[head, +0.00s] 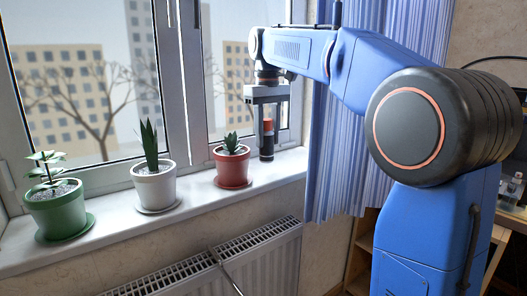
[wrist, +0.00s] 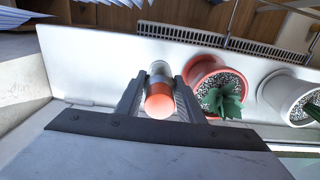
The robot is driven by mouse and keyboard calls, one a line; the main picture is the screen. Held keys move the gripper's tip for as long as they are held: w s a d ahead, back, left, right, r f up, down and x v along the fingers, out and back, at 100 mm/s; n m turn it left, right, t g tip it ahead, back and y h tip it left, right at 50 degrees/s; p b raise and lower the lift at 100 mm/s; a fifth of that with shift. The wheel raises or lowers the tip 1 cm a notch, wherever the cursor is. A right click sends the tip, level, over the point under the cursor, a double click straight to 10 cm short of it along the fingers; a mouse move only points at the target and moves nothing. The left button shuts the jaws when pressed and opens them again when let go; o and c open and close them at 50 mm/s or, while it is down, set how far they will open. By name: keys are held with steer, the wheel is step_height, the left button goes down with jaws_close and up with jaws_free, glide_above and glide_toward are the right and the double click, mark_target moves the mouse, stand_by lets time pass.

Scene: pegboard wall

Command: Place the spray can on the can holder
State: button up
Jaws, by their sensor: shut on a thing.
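The spray can (head: 267,145) is upright at the right end of the windowsill, dark with an orange-red top. In the wrist view the can (wrist: 160,103) shows from above between the two fingers. My gripper (head: 265,118) points down and is shut on the can; the wrist view shows my gripper (wrist: 159,85) with a finger against each side. The can's base is at the sill; I cannot tell whether it touches or hangs just above. I do not see the can holder or a pegboard in either view.
A red pot with a plant (head: 233,167) stands close left of the can. A white pot (head: 154,188) and a green pot (head: 56,210) stand farther left on the windowsill (head: 110,222). A radiator (head: 230,262) is below. A blue striped curtain (head: 340,165) hangs to the right.

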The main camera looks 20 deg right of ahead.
mark_target(267, 120)
steer(key=shift+f, duration=2.05)
steer(key=shift+f, duration=0.15)
steer(key=o, duration=1.2)
steer(key=shift+c, duration=0.2)
step_height(267, 120, up, 12)
steer(key=shift+f, duration=0.1)
steer(key=shift+r, duration=0.25)
steer(key=shift+s, duration=0.1)
